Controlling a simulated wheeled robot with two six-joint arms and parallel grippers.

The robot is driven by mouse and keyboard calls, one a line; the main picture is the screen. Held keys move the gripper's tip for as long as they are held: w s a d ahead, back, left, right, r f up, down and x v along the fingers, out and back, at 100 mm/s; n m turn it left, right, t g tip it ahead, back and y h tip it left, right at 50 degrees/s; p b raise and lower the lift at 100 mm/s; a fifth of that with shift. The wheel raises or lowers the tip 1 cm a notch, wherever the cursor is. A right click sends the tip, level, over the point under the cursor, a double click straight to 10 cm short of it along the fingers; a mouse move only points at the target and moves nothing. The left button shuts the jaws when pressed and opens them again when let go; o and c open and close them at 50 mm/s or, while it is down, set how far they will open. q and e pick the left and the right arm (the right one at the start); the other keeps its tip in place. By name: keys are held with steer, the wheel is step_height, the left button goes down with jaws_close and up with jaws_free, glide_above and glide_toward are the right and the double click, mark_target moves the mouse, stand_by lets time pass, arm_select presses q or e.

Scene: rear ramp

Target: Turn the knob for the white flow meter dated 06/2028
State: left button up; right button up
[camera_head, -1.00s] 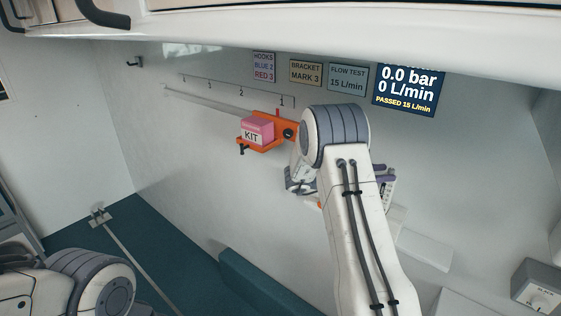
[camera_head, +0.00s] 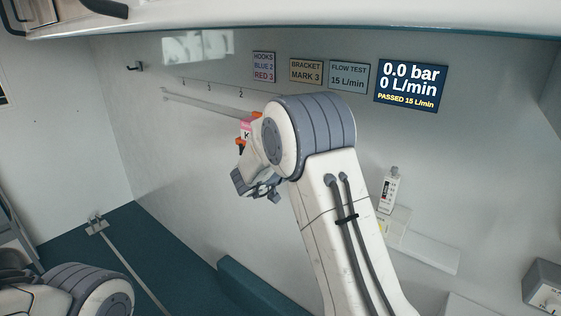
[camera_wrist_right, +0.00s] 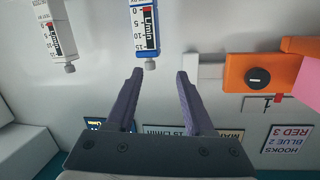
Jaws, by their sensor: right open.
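A white flow meter (camera_wrist_right: 57,32) hangs at the upper left of the right wrist view, with a small grey knob (camera_wrist_right: 70,68) at its end. Its date print is too small to read surely. A blue-framed flow meter (camera_wrist_right: 146,28) with its own knob (camera_wrist_right: 151,65) is beside it. My right gripper (camera_wrist_right: 160,73) is open and empty, its fingertips near the blue-framed meter's knob in the picture; no contact is visible. In the head view, a white meter (camera_head: 388,190) shows right of my right arm, and my right gripper (camera_head: 256,187) is left of it. My left gripper is out of view.
An orange bracket (camera_wrist_right: 258,72) with a black knob is right of the gripper. In the head view, the pink kit (camera_head: 246,128) is mostly hidden behind my right arm. A display (camera_head: 409,85) reads 0.0 bar, 0 L/min, PASSED 15 L/min. A grey box (camera_head: 543,288) sits lower right.

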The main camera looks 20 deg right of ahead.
steer(key=w+a+n+t+y, duration=0.3)
steer(key=w+a+t+y, duration=0.1)
steer(key=a, duration=0.4)
steer(key=shift+w+n+t+b, duration=0.15)
steer(key=shift+n+t+b, duration=0.25)
steer(key=shift+t, duration=0.1)
steer(key=shift+a+f, duration=0.1)
